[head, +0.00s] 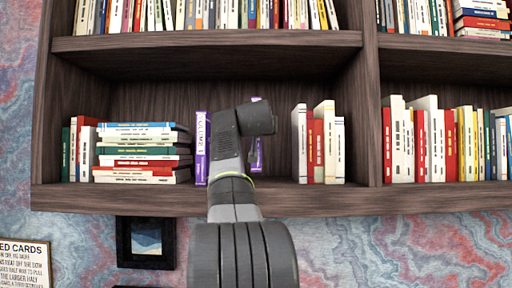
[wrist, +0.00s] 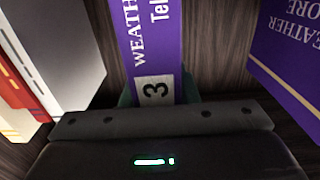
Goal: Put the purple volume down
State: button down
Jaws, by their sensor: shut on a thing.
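The purple volume (wrist: 153,45), with a white label reading 3 on its spine, stands in the middle of the wrist view. In the head view a narrow strip of the purple volume (head: 258,155) shows to the right of my wrist, inside the shelf bay.
Another purple volume (head: 201,148) stands left of my arm, beside a stack of lying books (head: 140,154); it also shows at right in the wrist view (wrist: 290,50). White and red books (head: 320,145) stand to the right. Gaps show on both sides of the held volume.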

jog(key=shift+s+f+b, duration=0.15)
jog(key=shift+f+b, duration=0.3)
jog(key=shift+f, duration=1.4)
jog(key=shift+f, duration=0.15)
jog(key=c, duration=1.1)
grip_release()
jog(key=shift+s, duration=0.25)
jog(key=s+b, duration=0.4)
jog(key=s, duration=0.7)
jog(key=shift+s, duration=0.25)
